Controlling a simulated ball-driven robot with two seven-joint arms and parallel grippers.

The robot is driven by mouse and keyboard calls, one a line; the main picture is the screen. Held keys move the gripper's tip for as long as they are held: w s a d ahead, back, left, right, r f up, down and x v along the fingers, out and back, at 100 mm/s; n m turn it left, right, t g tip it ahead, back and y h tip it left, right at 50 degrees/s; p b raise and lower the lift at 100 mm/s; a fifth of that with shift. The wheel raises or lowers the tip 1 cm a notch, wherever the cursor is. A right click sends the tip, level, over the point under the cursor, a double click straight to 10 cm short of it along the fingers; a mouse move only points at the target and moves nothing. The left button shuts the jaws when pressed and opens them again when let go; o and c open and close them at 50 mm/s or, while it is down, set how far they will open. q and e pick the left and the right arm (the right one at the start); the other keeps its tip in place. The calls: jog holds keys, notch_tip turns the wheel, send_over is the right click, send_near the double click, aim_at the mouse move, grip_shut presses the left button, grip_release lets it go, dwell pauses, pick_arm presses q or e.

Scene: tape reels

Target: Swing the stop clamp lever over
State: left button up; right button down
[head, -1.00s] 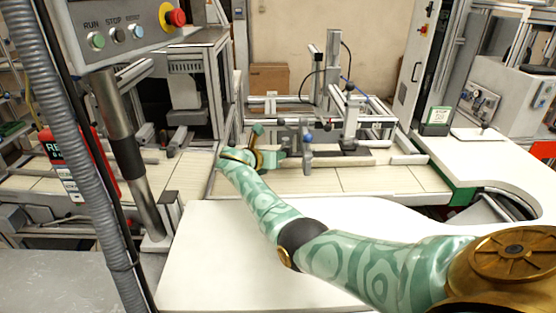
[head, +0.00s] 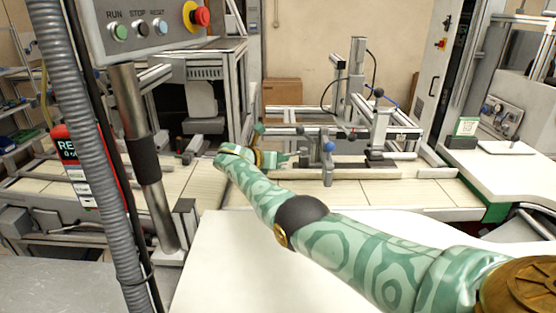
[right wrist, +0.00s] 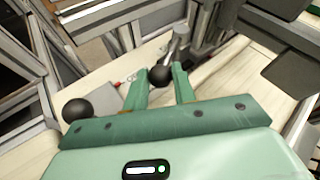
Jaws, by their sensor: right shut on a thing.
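My right gripper (right wrist: 160,88) is shut on a black ball knob (right wrist: 160,75), which sits between its two green fingers in the right wrist view. A metal rod (right wrist: 179,42), seemingly the clamp lever, runs beyond the knob toward the top. In the head view my right gripper (head: 270,158) is at the left end of the rail fixture, with the held knob hidden or too small to make out. My left gripper is not in view.
A second black knob (right wrist: 77,110) is left of the fingers. A post with a blue knob (head: 328,160) stands right of the gripper. A control box (head: 150,30) hangs at upper left. The white front table (head: 240,270) is clear beneath my arm.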

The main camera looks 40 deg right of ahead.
jog(key=shift+w+d+r, duration=0.2)
jog(key=shift+d+r, duration=0.05)
jog(key=shift+r, duration=0.15)
jog(key=c, duration=1.3)
grip_release()
jog(key=shift+o, duration=0.8)
jog(key=shift+w+d+f, duration=0.2)
jog(key=shift+w+f, duration=0.05)
jog(key=shift+f, duration=0.15)
jog(key=shift+s+a+r, duration=0.15)
jog(key=shift+a, duration=0.1)
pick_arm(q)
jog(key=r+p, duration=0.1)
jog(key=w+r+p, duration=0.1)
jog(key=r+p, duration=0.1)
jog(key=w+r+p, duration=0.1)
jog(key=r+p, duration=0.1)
pick_arm(e)
jog(key=v, duration=1.1)
jog(key=shift+a, duration=0.3)
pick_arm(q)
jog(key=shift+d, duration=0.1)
